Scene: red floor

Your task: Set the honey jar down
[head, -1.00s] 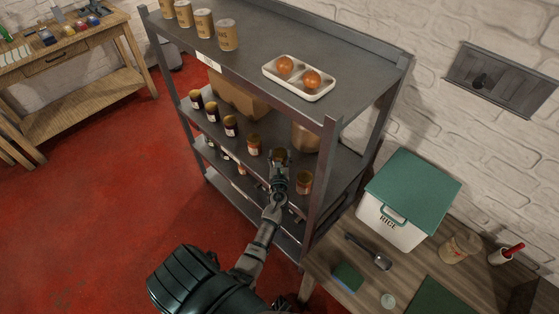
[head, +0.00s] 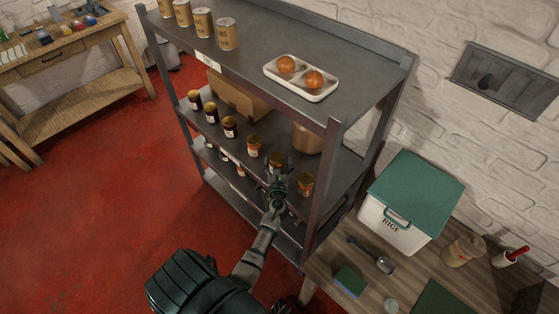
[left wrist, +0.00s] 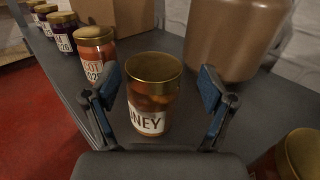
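The honey jar (left wrist: 153,95), with a gold lid and a white label ending in "NEY", stands upright on the shelf board (left wrist: 165,45). In the head view the jar (head: 277,159) is on the middle shelf, just beyond my left gripper (head: 277,184). In the left wrist view my left gripper (left wrist: 158,108) is open, one finger on each side of the jar's near part. Gaps show between both fingers and the glass. My right gripper is not in view.
An orange-red jar (left wrist: 95,50) stands left of the honey jar, and another jar (head: 305,184) stands to its right. A large brown pot (head: 307,138) and a cardboard box (head: 240,98) are behind. A shelf post (head: 322,185) rises at the right front.

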